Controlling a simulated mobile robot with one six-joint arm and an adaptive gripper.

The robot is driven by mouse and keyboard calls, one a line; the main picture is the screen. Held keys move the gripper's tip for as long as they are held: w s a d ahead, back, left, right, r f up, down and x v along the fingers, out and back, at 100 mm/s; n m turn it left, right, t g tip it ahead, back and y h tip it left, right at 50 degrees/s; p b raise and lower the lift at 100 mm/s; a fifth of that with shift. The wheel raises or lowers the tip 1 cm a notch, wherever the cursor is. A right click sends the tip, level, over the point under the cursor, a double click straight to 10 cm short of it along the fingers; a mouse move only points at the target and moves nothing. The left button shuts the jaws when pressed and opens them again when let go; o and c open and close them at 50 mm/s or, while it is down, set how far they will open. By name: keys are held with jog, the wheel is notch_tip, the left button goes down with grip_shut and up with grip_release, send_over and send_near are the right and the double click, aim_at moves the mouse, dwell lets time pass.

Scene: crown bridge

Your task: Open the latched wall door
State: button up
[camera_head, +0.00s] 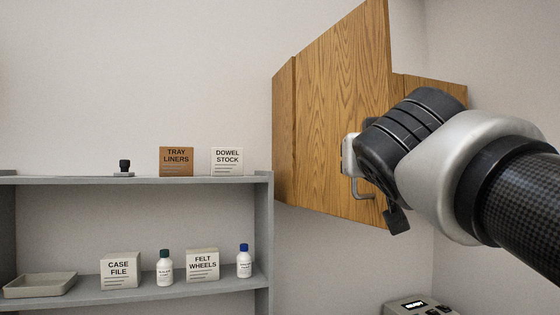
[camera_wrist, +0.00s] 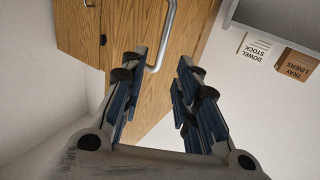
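The wooden wall door (camera_head: 335,110) is on the cabinet at upper right in the head view. Its right edge appears to stand out from the neighbouring wood panel (camera_head: 430,86), so it looks partly swung out. A grey bar handle (camera_head: 358,188) is on its lower right part; in the wrist view the handle (camera_wrist: 166,38) runs down to a bend between the fingertips. My gripper (camera_wrist: 160,62) is open, its blue-padded fingers apart on either side of the handle's end. Contact cannot be told. In the head view my wrist hides part of the door's right side.
A grey shelf unit (camera_head: 130,181) stands left of the cabinet, with labelled boxes (camera_head: 176,161), bottles (camera_head: 165,268) and a tray (camera_head: 40,284).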

jog(key=v, duration=0.2)
jog(key=shift+s, duration=0.3)
jog(key=shift+f, duration=0.15)
jog(key=s+f+n+g+y, duration=0.1)
jog(key=s+f+g, duration=0.35)
jog(key=f, duration=0.95)
jog(key=s+f+g, duration=0.3)
jog(key=s+f, duration=0.2)
jog(key=f, duration=0.8)
jog(key=s+a+f+g+y, duration=0.1)
jog(key=s+f+g, duration=0.1)
jog(key=s+f, duration=0.5)
jog(key=s+a+f+n+g+y, duration=0.1)
jog(key=s+a+f+g, duration=0.1)
jog(key=s+f, duration=0.5)
notch_tip(320, 180, down, 6)
jog(key=shift+f+g+y, duration=0.1)
jog(key=shift+g+y, duration=0.3)
jog(key=shift+g, duration=0.35)
jog(key=shift+s+a, duration=0.1)
